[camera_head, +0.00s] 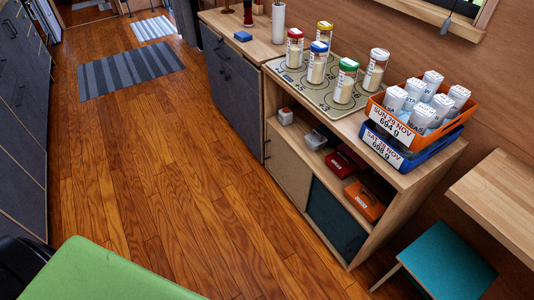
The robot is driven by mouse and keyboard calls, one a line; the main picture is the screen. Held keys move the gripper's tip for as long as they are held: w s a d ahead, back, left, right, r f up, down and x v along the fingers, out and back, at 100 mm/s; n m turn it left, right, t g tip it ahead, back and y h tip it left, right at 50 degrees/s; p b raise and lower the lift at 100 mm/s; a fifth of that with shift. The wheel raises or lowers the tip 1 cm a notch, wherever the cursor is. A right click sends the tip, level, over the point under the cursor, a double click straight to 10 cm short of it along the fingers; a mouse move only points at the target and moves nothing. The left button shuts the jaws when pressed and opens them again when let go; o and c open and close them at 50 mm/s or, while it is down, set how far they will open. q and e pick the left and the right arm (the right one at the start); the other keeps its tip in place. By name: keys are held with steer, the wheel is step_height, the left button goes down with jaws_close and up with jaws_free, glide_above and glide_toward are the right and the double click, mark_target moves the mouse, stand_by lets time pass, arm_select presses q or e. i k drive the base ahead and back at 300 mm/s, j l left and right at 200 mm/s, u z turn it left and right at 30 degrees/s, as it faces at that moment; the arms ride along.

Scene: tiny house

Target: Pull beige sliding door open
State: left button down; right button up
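The beige sliding door (288,171) is in the head view, on the lower left of the wooden shelf unit (356,262). A dark teal door panel (334,222) stands beside it on the right. The two panels together cover the lower front of the unit, and what is behind them is hidden. A handle on the beige door cannot be made out. Neither of my grippers is in view.
An open shelf above the doors holds small boxes, including an orange one (364,201). Jars on a mat and an orange crate (417,140) stand on top. A teal stool (450,267) is at right, a green surface (105,274) at bottom left. The wooden floor (170,190) before the unit is clear.

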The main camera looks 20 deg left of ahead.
mark_target(296, 178)
steer(key=i+j, duration=0.15)
steer(key=j, duration=0.35)
steer(key=i+j, duration=0.1)
steer(key=j, duration=0.35)
steer(key=i+j+z, duration=0.1)
steer(key=j, duration=0.4)
steer(key=i+j, duration=0.15)
steer(key=j, duration=0.35)
steer(key=i+j, duration=0.1)
steer(key=j, duration=0.4)
